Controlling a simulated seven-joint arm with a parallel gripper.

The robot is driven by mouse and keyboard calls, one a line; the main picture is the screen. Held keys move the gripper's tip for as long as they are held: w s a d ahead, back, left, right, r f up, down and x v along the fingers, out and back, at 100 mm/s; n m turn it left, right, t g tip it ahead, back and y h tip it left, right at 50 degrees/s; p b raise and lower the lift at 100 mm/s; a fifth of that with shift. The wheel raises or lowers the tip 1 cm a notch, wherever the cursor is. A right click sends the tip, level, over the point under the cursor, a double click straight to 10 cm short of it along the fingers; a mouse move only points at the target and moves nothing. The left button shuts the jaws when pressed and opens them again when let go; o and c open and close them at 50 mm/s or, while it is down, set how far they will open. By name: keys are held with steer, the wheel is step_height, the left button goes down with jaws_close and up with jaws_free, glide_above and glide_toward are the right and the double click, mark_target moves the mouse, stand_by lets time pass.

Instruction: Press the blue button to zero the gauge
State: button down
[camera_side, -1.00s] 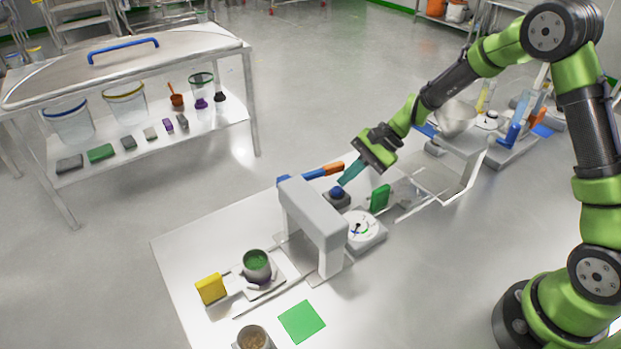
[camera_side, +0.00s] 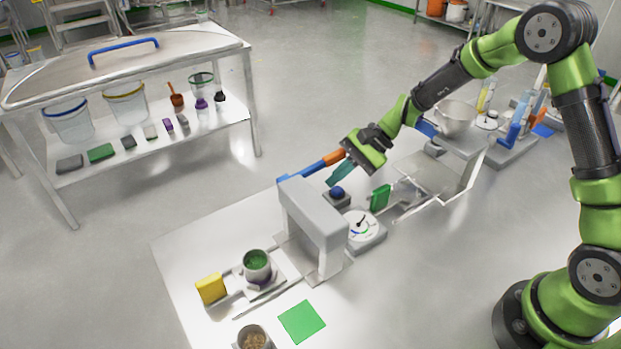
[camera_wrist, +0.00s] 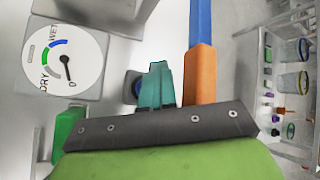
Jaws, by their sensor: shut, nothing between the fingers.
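The blue button (camera_side: 337,191) is a dome on a dark square base, behind the grey arch in the side view. My gripper (camera_side: 338,174) is shut and empty, its teal fingers slanting down just above the button, with a small gap seeming to show. In the wrist view my fingers (camera_wrist: 156,86) hide part of the button (camera_wrist: 138,86); only its left side and dark base show. The round white gauge (camera_side: 362,227) stands in front of the button. In the wrist view the gauge (camera_wrist: 62,62) shows DRY and WET marks, with its dark needle pointing toward the 0.
An orange and blue bar (camera_side: 326,163) runs close beside my fingers. A green block (camera_side: 380,197) stands right of the button. The grey arch (camera_side: 313,212) rises in front. A green cup (camera_side: 257,265) and yellow block (camera_side: 211,289) are farther forward.

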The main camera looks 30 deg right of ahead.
mark_target(334, 163)
steer(key=shift+w+d+r, duration=0.1)
steer(key=shift+d+r, duration=0.15)
steer(key=shift+r, duration=0.1)
steer(key=shift+d, duration=0.2)
steer(key=shift+d+r, duration=0.1)
steer(key=shift+r, duration=2.35)
steer(key=shift+s+d+f, duration=0.15)
steer(key=shift+s+f, duration=0.2)
steer(key=shift+s, duration=0.05)
steer(key=s+d+r+n+t+h, duration=0.2)
steer(key=s+r, duration=0.5)
steer(key=s, duration=0.4)
steer(key=s+d+r+n+t+h, duration=0.2)
steer(key=s+r+n, duration=0.4)
steer(key=s, duration=0.5)
steer(key=d+r+h, duration=0.1)
steer(key=h, duration=0.1)
steer(key=shift+n+h, duration=0.3)
steer(key=shift+h, duration=0.1)
